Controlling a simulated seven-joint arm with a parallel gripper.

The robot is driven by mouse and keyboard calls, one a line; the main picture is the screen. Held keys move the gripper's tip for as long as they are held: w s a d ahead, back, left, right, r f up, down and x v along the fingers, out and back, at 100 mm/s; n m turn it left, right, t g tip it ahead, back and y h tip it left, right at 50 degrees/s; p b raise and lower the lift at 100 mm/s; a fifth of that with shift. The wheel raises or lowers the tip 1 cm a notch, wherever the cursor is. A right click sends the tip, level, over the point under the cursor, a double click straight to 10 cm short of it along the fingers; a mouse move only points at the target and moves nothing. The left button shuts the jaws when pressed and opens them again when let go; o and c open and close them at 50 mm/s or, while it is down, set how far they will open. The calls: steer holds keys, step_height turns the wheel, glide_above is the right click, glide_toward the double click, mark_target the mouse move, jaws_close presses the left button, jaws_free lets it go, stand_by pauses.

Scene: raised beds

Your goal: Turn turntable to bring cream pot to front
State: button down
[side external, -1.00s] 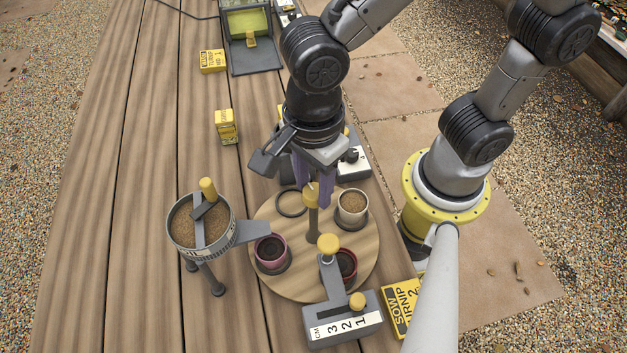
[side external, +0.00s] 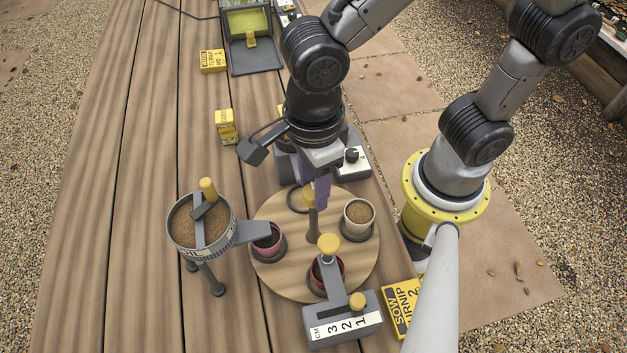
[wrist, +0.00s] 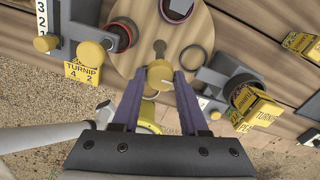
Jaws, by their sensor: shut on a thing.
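The turntable (side external: 290,280) is a round wooden disc with a central post (side external: 312,226) topped by a yellow knob (wrist: 160,76). My gripper (wrist: 160,85) is shut on the knob, with a purple finger on each side; it also shows in the side view (side external: 317,195). The cream pot (side external: 358,216), filled with brown soil, stands on the disc's right side. A pink pot (side external: 267,241) sits at its left, and a dark red pot (side external: 322,277) at the front, partly behind a gauge. An empty dark ring (side external: 295,203) lies at the back. I cannot make out the cream pot in the wrist view.
A soil sieve (side external: 205,225) on legs stands left, its grey chute over the pink pot. A grey depth gauge (side external: 342,325) overlaps the turntable's front. A yellow turnip sign (side external: 402,303) is beside it. Bare planks lie far left.

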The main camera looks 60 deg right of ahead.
steer(key=shift+c, duration=2.2)
jaws_free()
step_height(320, 180, up, 14)
